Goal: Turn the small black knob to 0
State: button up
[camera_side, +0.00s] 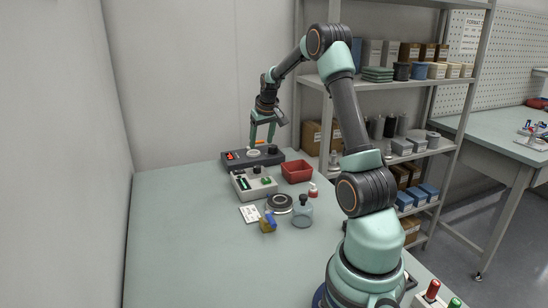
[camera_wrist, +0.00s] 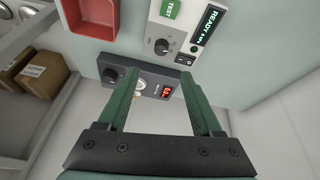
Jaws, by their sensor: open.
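A dark grey box (camera_side: 238,163) with a red lit display stands at the back of the table. A small black knob (camera_side: 272,149) sits on its right part in the side view. In the wrist view the knob (camera_wrist: 110,74) is at the box's left end, left of a pale round knob (camera_wrist: 140,85) and the red display (camera_wrist: 166,91). The knob's setting is too small to read. My gripper (camera_side: 262,142) points down above the box, open and empty. In the wrist view its green fingers reach on either side of the pale knob and display, apart from the black knob.
A white unit (camera_side: 253,184) with a TEST button, dark knob and READY display stands in front of the box. A red bin (camera_side: 297,171) is to its right. A round dark-topped item (camera_side: 279,203) and a bottle (camera_side: 302,213) stand nearer. The table's left side is clear.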

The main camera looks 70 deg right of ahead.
aim_at(257, 167)
jog(key=w+d+f+m, duration=0.1)
jog(key=f, duration=0.2)
jog(key=w+d+f+m, duration=0.1)
jog(key=f, duration=0.3)
jog(key=w+d+f+m, duration=0.1)
jog(key=f+m, duration=0.1)
jog(key=f, duration=0.2)
jog(key=shift+w+f, duration=0.2)
dwell(0.5)
grip_shut()
